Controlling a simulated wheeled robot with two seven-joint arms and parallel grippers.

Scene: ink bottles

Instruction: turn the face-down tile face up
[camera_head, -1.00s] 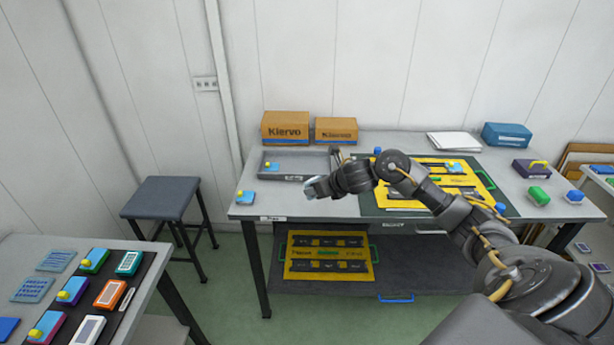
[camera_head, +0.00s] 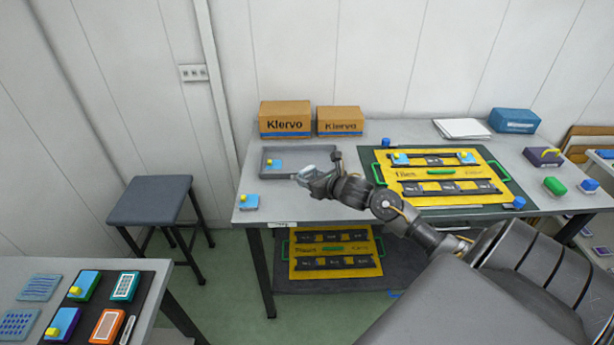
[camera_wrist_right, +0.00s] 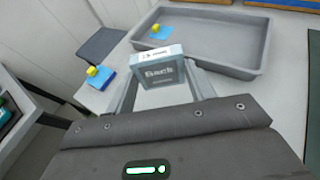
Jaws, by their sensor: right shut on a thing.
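My right gripper (camera_head: 308,176) is shut on a tile (camera_wrist_right: 160,72), held above the front left part of the long table (camera_head: 330,203). In the right wrist view the tile stands on edge between the two fingers, its grey-green side marked "Back" turned to that camera. In the head view the tile shows small and pale at the fingertips; its other side is hidden. My left gripper is not in view.
A grey tray (camera_head: 325,167) behind the gripper holds a blue tile with a yellow knob (camera_head: 273,163). A similar tile (camera_head: 249,202) lies at the table's left corner. A yellow board (camera_head: 433,199) with dark slots lies right. Boxes (camera_head: 285,118) stand behind the tray.

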